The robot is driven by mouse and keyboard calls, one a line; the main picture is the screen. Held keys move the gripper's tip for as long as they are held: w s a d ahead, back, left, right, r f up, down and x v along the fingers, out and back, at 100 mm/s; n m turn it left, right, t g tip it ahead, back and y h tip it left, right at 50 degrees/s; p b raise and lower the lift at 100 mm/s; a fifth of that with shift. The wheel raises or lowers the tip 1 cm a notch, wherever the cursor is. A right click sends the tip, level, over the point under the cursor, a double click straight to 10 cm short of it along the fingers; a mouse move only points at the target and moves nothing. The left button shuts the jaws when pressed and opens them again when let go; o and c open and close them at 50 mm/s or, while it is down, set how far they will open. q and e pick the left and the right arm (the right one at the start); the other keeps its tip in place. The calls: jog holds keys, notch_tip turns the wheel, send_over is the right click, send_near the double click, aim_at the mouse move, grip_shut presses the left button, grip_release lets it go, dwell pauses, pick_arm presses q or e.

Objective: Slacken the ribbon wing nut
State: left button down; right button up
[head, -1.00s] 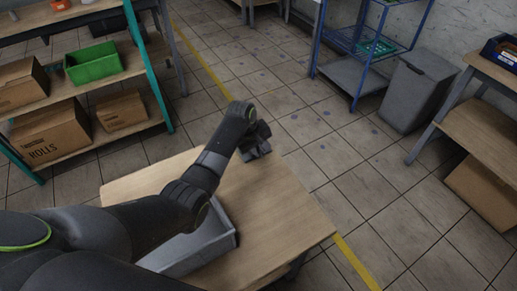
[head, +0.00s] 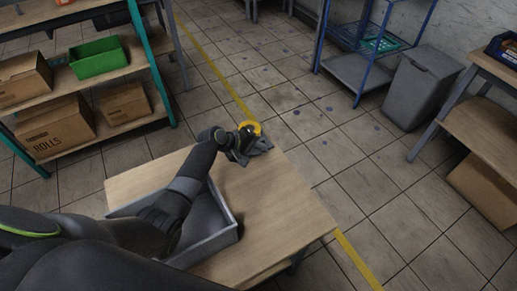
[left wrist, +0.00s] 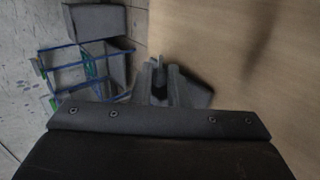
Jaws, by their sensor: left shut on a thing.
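A small dark grey device (head: 262,147) with a yellow ring (head: 252,127), perhaps a ribbon roll, stands at the far corner of the wooden table. My left gripper (head: 241,146) is at its near left side, in front of part of it. In the left wrist view my left gripper (left wrist: 159,88) has its fingers close together on a small dark part that I cannot make out clearly. The wing nut cannot be told apart in either view; the fingers hide that spot. My right gripper is not in view.
The wooden table (head: 285,215) is bare on its right side. A grey open tray (head: 225,238) sits on it under my left arm. Shelves with a green bin (head: 97,59) and cartons stand at left. A blue rack (head: 362,70) and grey bin (head: 420,88) stand beyond on the tiled floor.

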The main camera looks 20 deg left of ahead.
pick_arm(q)
jog(key=shift+a+t, duration=0.1)
jog(key=shift+t, duration=0.2)
jog(key=c, duration=1.4)
grip_release()
jog(key=v, duration=1.7)
jog(key=shift+a+p, duration=0.3)
jog(key=shift+a, duration=0.1)
